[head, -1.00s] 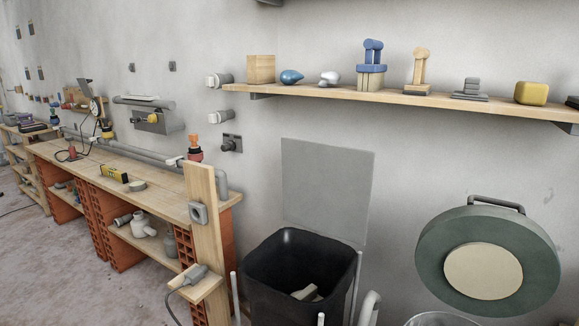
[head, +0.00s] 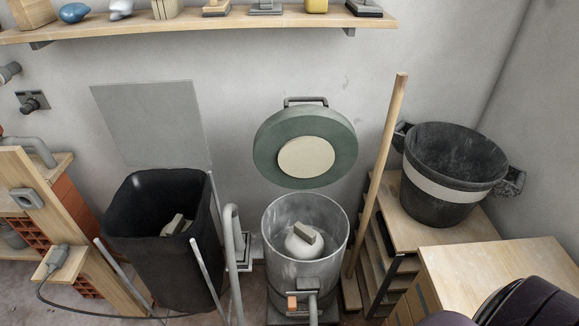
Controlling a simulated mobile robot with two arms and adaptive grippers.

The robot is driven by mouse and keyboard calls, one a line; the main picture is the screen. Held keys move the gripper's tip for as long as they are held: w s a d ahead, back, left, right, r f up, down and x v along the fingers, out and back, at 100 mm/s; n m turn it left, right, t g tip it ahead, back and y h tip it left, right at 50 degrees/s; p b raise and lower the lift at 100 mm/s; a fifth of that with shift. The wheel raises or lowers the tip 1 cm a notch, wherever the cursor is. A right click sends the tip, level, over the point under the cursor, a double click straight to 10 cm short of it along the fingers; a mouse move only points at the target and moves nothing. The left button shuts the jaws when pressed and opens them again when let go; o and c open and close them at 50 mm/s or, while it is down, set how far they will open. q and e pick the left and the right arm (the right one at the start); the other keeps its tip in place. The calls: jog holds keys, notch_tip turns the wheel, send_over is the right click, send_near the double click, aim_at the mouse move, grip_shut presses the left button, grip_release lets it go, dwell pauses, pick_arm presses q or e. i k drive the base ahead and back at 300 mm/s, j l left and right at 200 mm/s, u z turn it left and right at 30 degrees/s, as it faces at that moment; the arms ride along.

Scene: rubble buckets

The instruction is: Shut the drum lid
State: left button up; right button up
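The grey metal drum (head: 283,262) stands at the middle bottom of the head view. Its round lid, green with a pale disc in its centre (head: 268,150), is tilted up behind and above the drum, so the drum is open. A dark bar handle (head: 306,100) shows at the lid's top edge. A white rounded thing (head: 300,246) with a grey block (head: 308,237) lies inside the drum. A bracket with an orange part (head: 292,302) is on the drum's front. Neither of my grippers is in view.
A black bin (head: 160,262) with rubble inside stands left of the drum, its grey square lid (head: 150,120) raised. A wooden post (head: 378,180) leans right of the drum. A black bucket (head: 430,205) stands on a wooden unit. A shelf (head: 210,28) runs above.

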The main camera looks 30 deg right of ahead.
aim_at(303, 146)
jog(key=z, duration=1.05)
